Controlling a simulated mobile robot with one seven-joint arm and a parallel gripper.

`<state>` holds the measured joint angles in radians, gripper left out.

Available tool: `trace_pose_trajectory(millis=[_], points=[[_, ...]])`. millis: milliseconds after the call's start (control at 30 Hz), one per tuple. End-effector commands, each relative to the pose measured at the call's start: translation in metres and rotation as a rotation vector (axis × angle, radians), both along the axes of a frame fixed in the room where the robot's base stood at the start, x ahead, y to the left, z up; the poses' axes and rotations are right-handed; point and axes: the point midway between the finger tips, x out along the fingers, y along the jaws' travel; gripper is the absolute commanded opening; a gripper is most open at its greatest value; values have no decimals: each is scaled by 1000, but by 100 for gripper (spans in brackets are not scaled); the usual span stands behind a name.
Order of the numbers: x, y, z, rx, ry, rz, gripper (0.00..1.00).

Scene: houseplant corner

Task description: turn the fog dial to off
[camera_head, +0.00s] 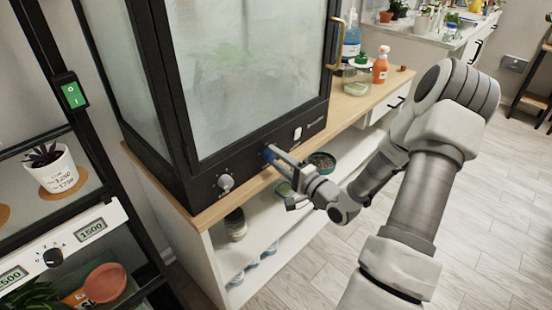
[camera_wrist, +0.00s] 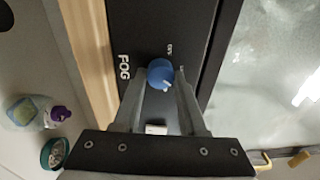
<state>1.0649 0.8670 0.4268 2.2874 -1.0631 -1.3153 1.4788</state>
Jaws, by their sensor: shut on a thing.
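The fog dial (camera_wrist: 159,72) is a round blue knob on the black front panel beside the word FOG in the wrist view. A light pointer mark on it points toward the lower right of that view, toward my gripper's base. A small label, too small to read surely, sits above the dial. In the head view the dial (camera_head: 269,154) shows as a bit of blue at my gripper's tips, mostly hidden. My gripper (camera_wrist: 160,76) is shut on the dial, one finger on each side.
A silver knob (camera_head: 226,182) sits left on the same panel, and a white switch (camera_head: 297,133) to the right. The glass cabinet (camera_head: 250,70) stands on a wooden top. A glass jar (camera_head: 357,77) and orange bottle (camera_head: 380,66) stand right. Shelves below hold bowls.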

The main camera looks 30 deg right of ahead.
Motion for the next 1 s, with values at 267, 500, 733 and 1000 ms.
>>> trace_pose_trajectory(millis=[267,500,733,1000], points=[[0,-1,-1,-247,-89,0,0],[0,-1,-1,-463,-168,-1,0],[0,-1,-1,-668,-242,0,0],[0,-1,-1,-910,-331,-1,0]])
